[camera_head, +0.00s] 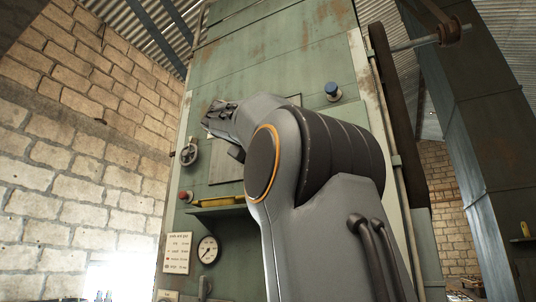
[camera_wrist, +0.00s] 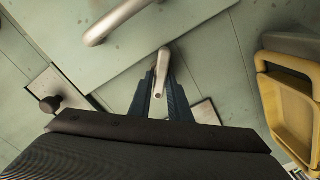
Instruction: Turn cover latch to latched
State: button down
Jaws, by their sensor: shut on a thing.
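The cover latch (camera_wrist: 163,64) is a small pale metal lever in the wrist view, at the lower edge of the green cover panel (camera_wrist: 150,55). My gripper (camera_wrist: 160,92) has its two dark fingers on either side of the lever and is shut on it. The lever points roughly up and down in the wrist picture, between the fingers. In the head view my arm hides the latch and most of the cover; I cannot make out the fingertips there.
A bar handle (camera_wrist: 112,22) stands out from the cover, close above the latch. A dark knob (camera_wrist: 50,104) is at left and a yellow-framed part (camera_wrist: 285,105) at right.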

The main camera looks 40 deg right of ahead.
jog(key=shift+w+f+n+p, duration=0.15)
jog(key=shift+n+p, duration=0.3)
jog(key=shift+n, duration=1.4)
jog(key=shift+f+n+p, duration=0.15)
jog(key=shift+n+p, duration=0.25)
jog(key=shift+n, duration=1.45)
jog(key=c, duration=2)
grip_release()
jog(key=shift+a, duration=0.15)
jog(key=b+v, duration=0.3)
jog(key=v, duration=0.4)
jog(key=shift+a, duration=0.3)
